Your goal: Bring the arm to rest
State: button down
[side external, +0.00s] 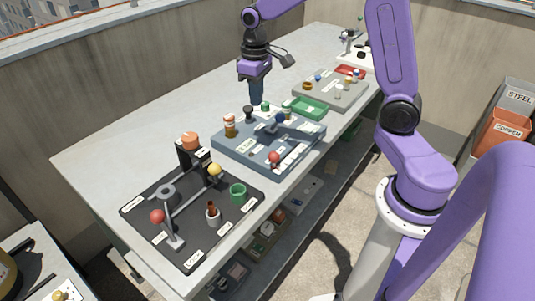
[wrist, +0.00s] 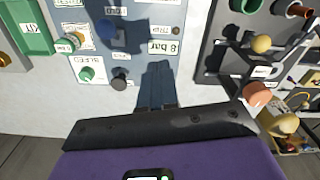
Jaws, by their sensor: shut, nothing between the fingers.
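My gripper (side external: 257,101) points down, its dark blue fingers together and empty. In the side external view it is in the air near the back edge of the blue-grey panel (side external: 238,150), close to the black knob (side external: 249,113) and green knob (side external: 265,106). In the wrist view the closed fingers (wrist: 159,66) reach over the panel's edge, right of the black knob (wrist: 119,82). I cannot tell the exact height of the fingertips above the panel. The arm is bent above the bench.
The panel carries a red-ball lever (side external: 274,157) and an orange-white cylinder (side external: 229,126). A black board (side external: 150,216) with levers is nearer the camera. A green tray (side external: 305,107) and grey board (side external: 325,101) lie farther along. The bench (side external: 185,105) is clear at back left.

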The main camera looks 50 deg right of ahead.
jog(key=s+a+r+n, duration=0.1)
jog(key=s+a+n, duration=0.25)
jog(key=s, duration=0.35)
jog(key=s+a+r+n, duration=0.1)
jog(key=s+a+n, duration=0.1)
jog(key=s+a, duration=0.4)
jog(key=s+d+f+n, duration=0.1)
jog(key=s+n, duration=0.3)
jog(key=s, duration=1)
jog(key=shift+s+d, duration=0.25)
jog(key=shift+s, duration=0.1)
